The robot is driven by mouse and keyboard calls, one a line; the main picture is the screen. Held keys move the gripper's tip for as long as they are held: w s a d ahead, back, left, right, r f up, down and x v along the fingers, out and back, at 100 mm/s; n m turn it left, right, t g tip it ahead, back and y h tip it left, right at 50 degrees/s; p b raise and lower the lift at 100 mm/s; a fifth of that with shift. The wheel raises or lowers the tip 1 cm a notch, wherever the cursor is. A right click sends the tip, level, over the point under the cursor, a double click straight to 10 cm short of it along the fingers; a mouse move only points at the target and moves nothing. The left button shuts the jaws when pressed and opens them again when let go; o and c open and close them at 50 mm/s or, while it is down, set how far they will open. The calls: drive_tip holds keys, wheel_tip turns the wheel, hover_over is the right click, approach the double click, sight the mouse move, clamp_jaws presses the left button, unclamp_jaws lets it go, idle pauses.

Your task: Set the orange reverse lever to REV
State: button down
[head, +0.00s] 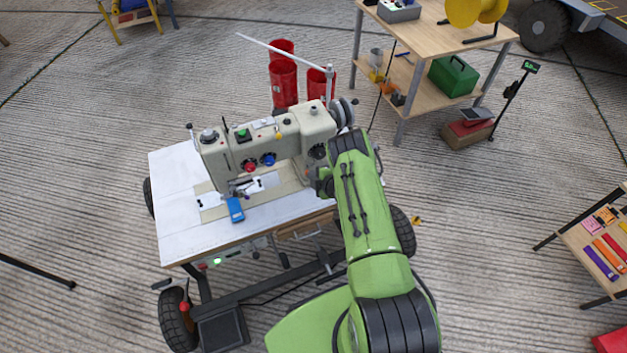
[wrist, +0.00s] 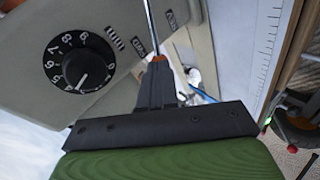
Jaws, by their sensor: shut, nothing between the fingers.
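In the wrist view my gripper (wrist: 157,72) is shut, with its dark fingertips against or just in front of a small orange piece (wrist: 158,58) at the end of a thin metal rod (wrist: 149,22). This looks like the orange reverse lever. The fingers cover part of it, and I cannot tell whether they touch.
A black numbered dial (wrist: 80,63) is left of my fingers. The white table (head: 175,220) carries a blue object (head: 236,210) near the needle. A wooden workbench (head: 425,42) is at the back right.

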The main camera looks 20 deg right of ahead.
drive_tip(key=shift+w, duration=0.15)
drive_tip(key=shift+a, duration=0.1)
drive_tip(key=shift+n+h, duration=0.4)
drive_tip(key=shift+a+f+b, duration=0.1)
drive_tip(key=shift+a+f, duration=0.1)
drive_tip(key=shift+f, duration=0.45)
drive_tip(key=shift+a+f+b, duration=0.15)
drive_tip(key=shift+a+f, duration=0.1)
drive_tip(key=shift+f, duration=0.35)
drive_tip(key=shift+a+f+b, duration=0.1)
drive_tip(key=shift+a+f, duration=0.1)
drive_tip(key=shift+f, duration=0.45)
drive_tip(key=shift+r, duration=0.1)
drive_tip(key=shift+r+p, duration=0.8)
drive_tip(key=shift+p, duration=0.05)
